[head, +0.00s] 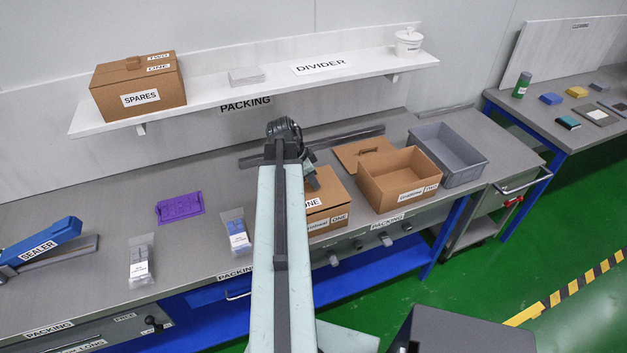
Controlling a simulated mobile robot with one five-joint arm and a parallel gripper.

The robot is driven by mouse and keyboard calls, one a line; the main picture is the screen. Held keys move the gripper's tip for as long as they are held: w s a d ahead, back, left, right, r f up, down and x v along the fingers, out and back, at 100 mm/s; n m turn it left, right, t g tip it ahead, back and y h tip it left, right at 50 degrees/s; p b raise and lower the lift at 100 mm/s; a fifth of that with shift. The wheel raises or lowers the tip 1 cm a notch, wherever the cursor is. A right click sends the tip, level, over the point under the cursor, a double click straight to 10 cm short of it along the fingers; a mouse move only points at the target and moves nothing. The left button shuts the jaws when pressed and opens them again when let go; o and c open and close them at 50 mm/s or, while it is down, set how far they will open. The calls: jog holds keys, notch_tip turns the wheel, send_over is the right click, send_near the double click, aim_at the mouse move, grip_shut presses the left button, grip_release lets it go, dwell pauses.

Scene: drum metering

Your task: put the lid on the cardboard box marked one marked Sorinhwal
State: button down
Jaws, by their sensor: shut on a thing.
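The cardboard box marked one (330,225) stands on the grey bench, partly hidden behind my arm. Its front label ends in ONE; the start of the word before it is covered. A brown cardboard lid (331,188) with its own ONE label lies over the top of this box. I cannot tell whether it is fully seated or slightly above the rim. My gripper (312,181) points down at the lid's top and is shut on the lid, with its fingertips mostly hidden by my arm.
An open cardboard box marked TWO (398,187) stands close to the right, with a loose lid (361,150) behind it. A grey tote (449,157) is beyond. Left are two bags (236,238) (140,266), a purple piece (180,207) and a blue sealer (45,246). A shelf (215,97) hangs above.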

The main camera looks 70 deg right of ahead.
jog(key=shift+f+b, duration=0.6)
dwell(1.0)
jog(key=c, duration=0.9)
grip_release()
jog(key=shift+c, duration=0.2)
jog(key=shift+r, duration=0.1)
notch_tip(320, 180, up, 7)
jog(key=p, duration=0.7)
